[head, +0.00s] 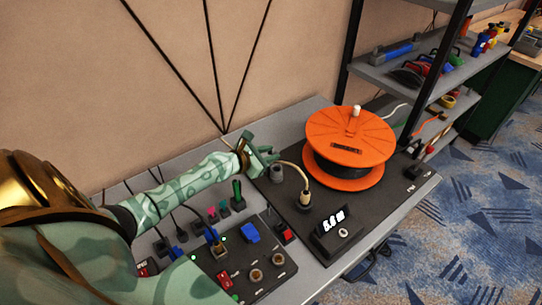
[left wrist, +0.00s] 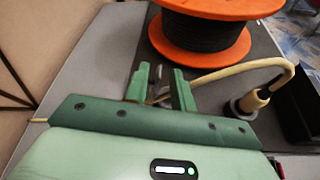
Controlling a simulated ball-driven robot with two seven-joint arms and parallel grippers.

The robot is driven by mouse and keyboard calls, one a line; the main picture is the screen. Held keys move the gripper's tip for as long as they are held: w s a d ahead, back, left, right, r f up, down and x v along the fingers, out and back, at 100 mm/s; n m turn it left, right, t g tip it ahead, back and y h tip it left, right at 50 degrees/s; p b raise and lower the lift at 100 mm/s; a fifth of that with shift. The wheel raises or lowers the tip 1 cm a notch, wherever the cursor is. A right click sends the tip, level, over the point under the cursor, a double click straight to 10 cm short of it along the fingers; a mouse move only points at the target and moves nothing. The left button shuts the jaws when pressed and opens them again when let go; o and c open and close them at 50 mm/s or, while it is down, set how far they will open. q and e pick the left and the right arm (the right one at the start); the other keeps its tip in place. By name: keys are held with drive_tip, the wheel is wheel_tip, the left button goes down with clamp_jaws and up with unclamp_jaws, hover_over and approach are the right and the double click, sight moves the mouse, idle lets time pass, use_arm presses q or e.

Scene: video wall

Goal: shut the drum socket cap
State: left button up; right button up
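The orange cable drum (head: 350,135) stands on a dark panel on the bench, and its lower flange shows in the left wrist view (left wrist: 200,55). A small grey cylinder (head: 276,173) stands just below my left gripper (head: 268,158) in the head view; I cannot tell if it is the socket. In the left wrist view my left gripper (left wrist: 160,88) has its fingers apart. A small grey piece (left wrist: 151,72), possibly the cap, shows between them; contact is unclear. A cream cable (head: 294,166) runs from near the fingers to an upright plug (head: 305,200). My right gripper is out of view.
A control board (head: 240,262) with knobs and coloured switches lies nearer. Shelves (head: 440,75) with tools stand right of the bench. The wall is behind.

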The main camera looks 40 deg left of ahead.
use_arm(q)
drive_tip(key=shift+w+f, duration=0.15)
drive_tip(key=shift+w, duration=0.2)
clamp_jaws()
